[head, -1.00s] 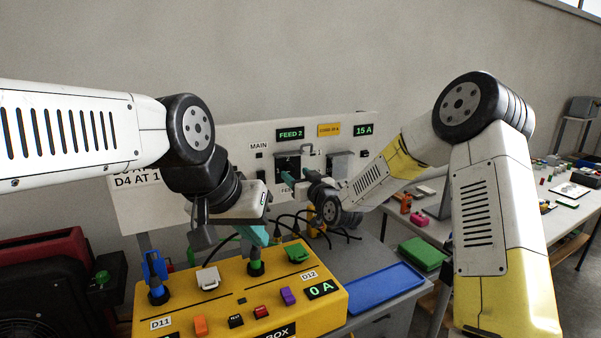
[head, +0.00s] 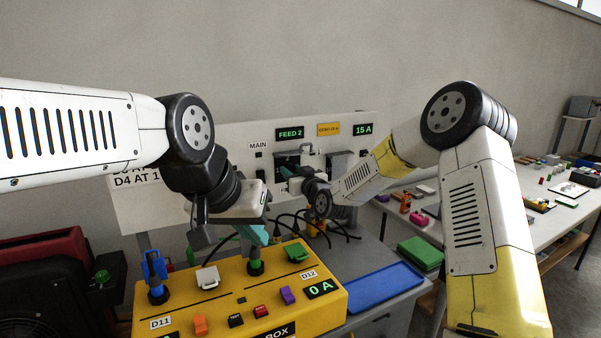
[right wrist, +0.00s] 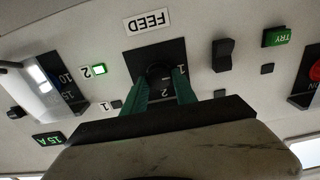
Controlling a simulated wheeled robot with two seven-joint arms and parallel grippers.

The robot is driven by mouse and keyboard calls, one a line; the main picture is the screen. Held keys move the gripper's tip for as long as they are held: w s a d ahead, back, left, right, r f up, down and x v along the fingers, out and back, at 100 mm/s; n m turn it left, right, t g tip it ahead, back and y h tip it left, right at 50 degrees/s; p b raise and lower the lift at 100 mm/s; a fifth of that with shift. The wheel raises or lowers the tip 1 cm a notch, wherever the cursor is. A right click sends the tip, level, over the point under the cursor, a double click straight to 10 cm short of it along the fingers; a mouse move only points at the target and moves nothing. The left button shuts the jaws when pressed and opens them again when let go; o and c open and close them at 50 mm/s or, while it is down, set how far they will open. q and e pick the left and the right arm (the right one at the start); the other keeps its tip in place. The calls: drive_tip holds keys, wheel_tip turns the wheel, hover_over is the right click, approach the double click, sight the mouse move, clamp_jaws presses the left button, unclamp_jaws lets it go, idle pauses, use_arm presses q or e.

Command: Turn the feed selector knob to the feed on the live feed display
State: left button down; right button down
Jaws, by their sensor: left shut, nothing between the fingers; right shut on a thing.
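The live feed display (head: 290,133) on the white panel (head: 228,140) reads FEED 2 in green. The feed selector knob (right wrist: 160,72) is a dark round knob on a black plate, with marks 1 and 2, under an upside-down FEED label (right wrist: 148,22) in the right wrist view. My right gripper (right wrist: 162,88) is shut on the knob, one teal finger on each side; it also shows at the panel in the head view (head: 288,172). The fingers partly hide the knob.
A switch (right wrist: 222,54) sits beside the knob. The yellow box (head: 220,300) with plugs and a blue tray (head: 372,288) stand below the panel.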

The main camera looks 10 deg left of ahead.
drive_tip(key=shift+m, duration=0.4)
drive_tip(key=m, duration=0.3)
drive_tip(key=shift+d+f+m, duration=0.1)
drive_tip(key=shift+m, duration=0.2)
drive_tip(key=m, duration=0.4)
drive_tip(key=shift+w+m, duration=0.1)
drive_tip(key=shift+m, duration=0.2)
drive_tip(key=m, duration=0.4)
drive_tip(key=shift+d+f+m, duration=0.1)
drive_tip(key=shift+f+m, duration=0.05)
drive_tip(key=shift+m, duration=2.35)
drive_tip(key=c, duration=1)
unclamp_jaws()
